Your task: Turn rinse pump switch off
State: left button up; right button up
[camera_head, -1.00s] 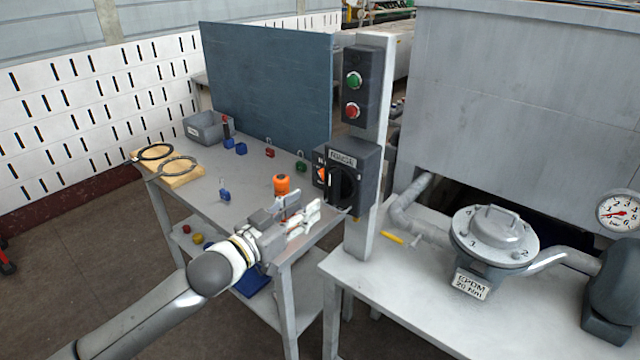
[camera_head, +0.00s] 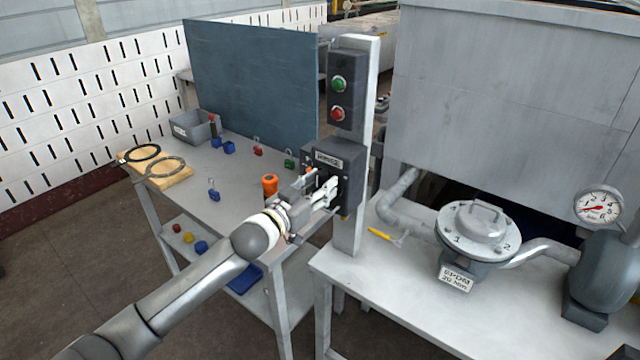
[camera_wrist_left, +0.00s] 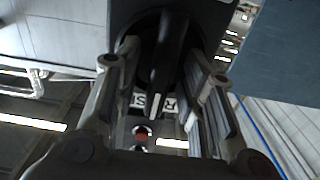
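The rinse switch box (camera_head: 349,160), dark with a white label, is mounted on the pale post below a panel with a green and a red button. Its black rotary handle (camera_wrist_left: 168,62) stands out from the box and shows in the wrist view. My left gripper (camera_head: 328,187) is at the front of the box, covering most of the handle in the head view. In the wrist view, its two open fingers (camera_wrist_left: 160,70) stand on either side of the handle, with gaps visible. The handle's exact setting is hard to read. My right gripper is not seen.
The button panel (camera_head: 342,98) is just above the box. A lidded grey housing (camera_head: 480,225), a yellow-handled tool (camera_head: 380,234) and a pressure gauge (camera_head: 597,207) are to the right. An orange-capped item (camera_head: 270,184) stands on the left table beside my arm.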

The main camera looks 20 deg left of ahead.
pick_arm(q)
grip_shut()
dwell(0.3)
jog(key=shift+m, duration=0.3)
jog(key=m, duration=0.3)
jog(key=shift+d+m+p, duration=0.2)
jog(key=shift+m+p, duration=0.1)
jog(key=shift+m, duration=0.1)
jog(key=m, duration=0.4)
jog(key=shift+d+f, duration=0.15)
jog(key=m, duration=0.5)
jog(key=shift+f, duration=0.15)
jog(key=shift+s+d+f+m+p, duration=0.1)
jog(key=shift+m+p, duration=0.05)
jog(key=shift+m, duration=0.95)
jog(key=shift+f+m+p, duration=0.1)
jog(key=shift+m+p, duration=0.05)
jog(key=shift+m, duration=0.95)
